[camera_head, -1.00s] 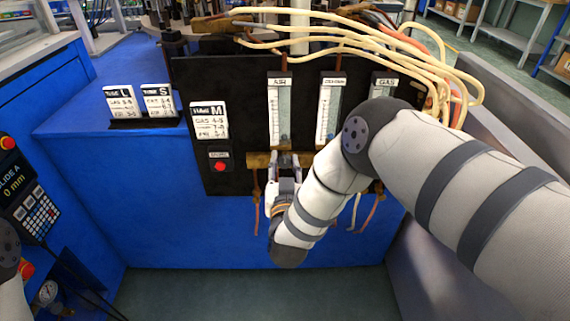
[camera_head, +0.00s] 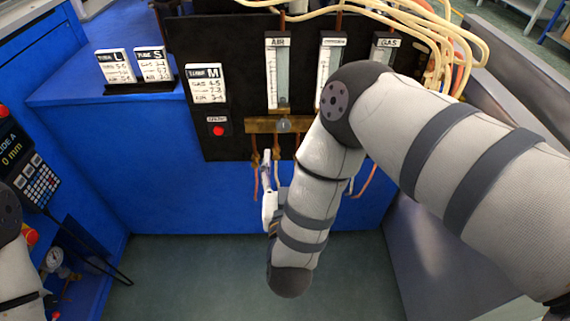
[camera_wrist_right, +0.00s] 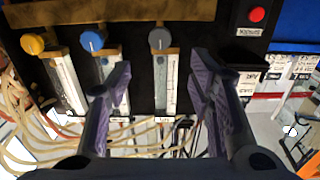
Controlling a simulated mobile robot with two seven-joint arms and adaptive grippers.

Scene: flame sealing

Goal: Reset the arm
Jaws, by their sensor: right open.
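My right arm reaches in from the right in the head view, its forearm bent down in front of the black panel (camera_head: 235,130). My right gripper (camera_head: 267,185) is seen partly from the side, below the brass block (camera_head: 262,125) and apart from it. In the right wrist view my right gripper (camera_wrist_right: 160,88) is open, its two purple-padded fingers wide apart with nothing between them. Beyond the fingers are a grey knob (camera_wrist_right: 160,39), a blue knob (camera_wrist_right: 92,40) and a yellow knob (camera_wrist_right: 33,43) on the flowmeters. My left gripper is out of view; part of my left arm shows at the left edge.
The AIR flowmeter (camera_head: 278,75) and GAS flowmeter (camera_head: 384,50) stand on the panel, with cream hoses (camera_head: 440,30) above. A red button (camera_head: 218,131) sits below the M card (camera_head: 206,83). A control box (camera_head: 38,185) stands at left. Open floor (camera_head: 200,280) lies in front.

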